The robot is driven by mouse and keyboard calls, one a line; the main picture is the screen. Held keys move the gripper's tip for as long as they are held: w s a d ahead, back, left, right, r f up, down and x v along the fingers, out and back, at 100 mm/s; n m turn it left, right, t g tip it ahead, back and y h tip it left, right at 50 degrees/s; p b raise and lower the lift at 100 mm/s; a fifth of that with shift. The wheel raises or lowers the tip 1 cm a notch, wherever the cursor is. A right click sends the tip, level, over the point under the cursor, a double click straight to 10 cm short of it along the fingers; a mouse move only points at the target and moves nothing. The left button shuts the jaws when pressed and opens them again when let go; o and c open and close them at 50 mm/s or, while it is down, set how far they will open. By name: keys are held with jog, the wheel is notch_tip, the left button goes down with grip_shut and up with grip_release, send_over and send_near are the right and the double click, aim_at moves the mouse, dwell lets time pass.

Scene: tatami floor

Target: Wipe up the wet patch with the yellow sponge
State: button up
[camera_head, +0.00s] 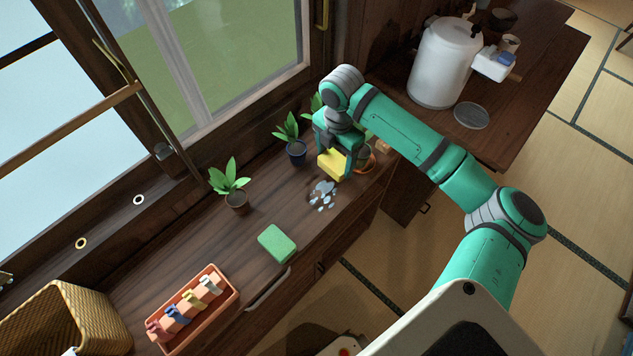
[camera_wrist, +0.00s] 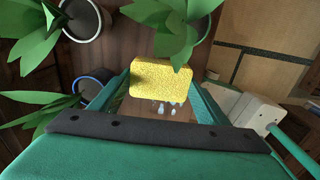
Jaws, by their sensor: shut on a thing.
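My gripper (camera_head: 340,150) is shut on the yellow sponge (camera_head: 333,163), with a finger on either side of it. The sponge also shows between the fingers in the wrist view (camera_wrist: 160,85). The sponge appears to be held a little above the dark wooden counter, though the gap is hard to judge. The wet patch (camera_head: 321,195) is a cluster of pale, shiny blobs on the counter, just nearer the camera than the sponge. In the wrist view, part of the wet patch (camera_wrist: 167,107) shows past the sponge's lower edge; the rest is hidden.
Potted plants (camera_head: 230,188) (camera_head: 291,140) stand along the window side, some close to my gripper. A terracotta pot (camera_head: 367,160) is just right of it. A green sponge (camera_head: 277,243), an orange tray of clips (camera_head: 235,294) and a basket (camera_head: 65,315) lie toward the lower left.

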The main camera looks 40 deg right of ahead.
aim_at(334, 161)
jog(key=shift+a+r, duration=0.15)
jog(key=shift+r, duration=1.8)
